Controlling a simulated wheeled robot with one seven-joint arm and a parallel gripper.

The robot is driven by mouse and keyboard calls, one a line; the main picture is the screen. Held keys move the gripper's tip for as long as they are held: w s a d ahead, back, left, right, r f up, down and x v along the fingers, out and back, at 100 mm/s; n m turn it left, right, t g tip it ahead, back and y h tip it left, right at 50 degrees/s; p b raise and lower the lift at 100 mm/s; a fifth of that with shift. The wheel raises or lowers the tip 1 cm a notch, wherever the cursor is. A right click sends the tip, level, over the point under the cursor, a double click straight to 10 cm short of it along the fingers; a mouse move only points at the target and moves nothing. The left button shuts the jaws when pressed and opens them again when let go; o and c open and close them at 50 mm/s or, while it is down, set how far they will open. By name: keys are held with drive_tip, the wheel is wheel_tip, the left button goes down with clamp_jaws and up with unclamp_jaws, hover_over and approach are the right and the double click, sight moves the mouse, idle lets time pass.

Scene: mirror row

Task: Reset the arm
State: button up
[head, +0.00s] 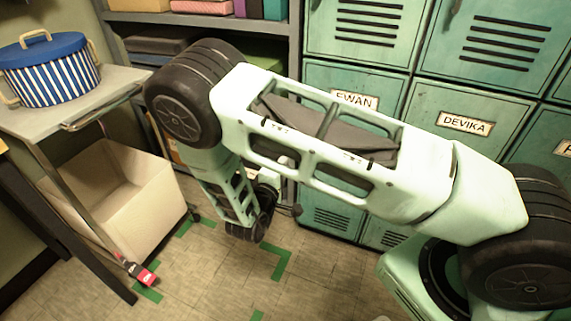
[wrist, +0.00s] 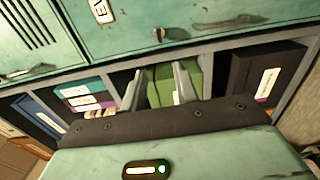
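My arm reaches across the head view, raised and bent at the elbow, with its forearm hanging down on the far side. My gripper (wrist: 158,72) shows in the wrist view as two light grey fingers set apart, with nothing seen between them but a green box behind. In the head view the gripper end is mostly hidden behind my own arm, low in front of the shelf and lockers.
Teal lockers (head: 372,57) stand behind, beside a grey shelf (head: 203,18). At left, a cart (head: 40,118) bears a blue-striped pot (head: 50,72). A cream bin (head: 112,196) stands below. A red-and-black object (head: 142,274) is near the cart's leg. Green tape marks open floor.

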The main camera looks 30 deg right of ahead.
drive_tip(key=a+r+m+g+y, duration=0.2)
drive_tip(key=a+r+y, duration=0.1)
drive_tip(key=a+y, duration=1.05)
drive_tip(key=s+a+r+g+y, duration=0.2)
drive_tip(key=s+a+r, duration=0.25)
drive_tip(key=a, duration=0.35)
drive_tip(key=s+r+n+g+y, duration=0.1)
drive_tip(key=s+r+g, duration=0.25)
drive_tip(key=s, duration=0.45)
drive_tip(key=s+r+g+y, duration=0.1)
drive_tip(key=s+r+g, duration=0.1)
drive_tip(key=s+r, duration=0.4)
drive_tip(key=s+d+r+n+g+h, duration=0.1)
drive_tip(key=s+d+r+h, duration=0.15)
drive_tip(key=s+d, duration=0.55)
wheel_tip(320, 180, up, 17)
drive_tip(key=s+a+p, duration=0.1)
drive_tip(key=s+p, duration=0.1)
drive_tip(key=p, duration=1.5)
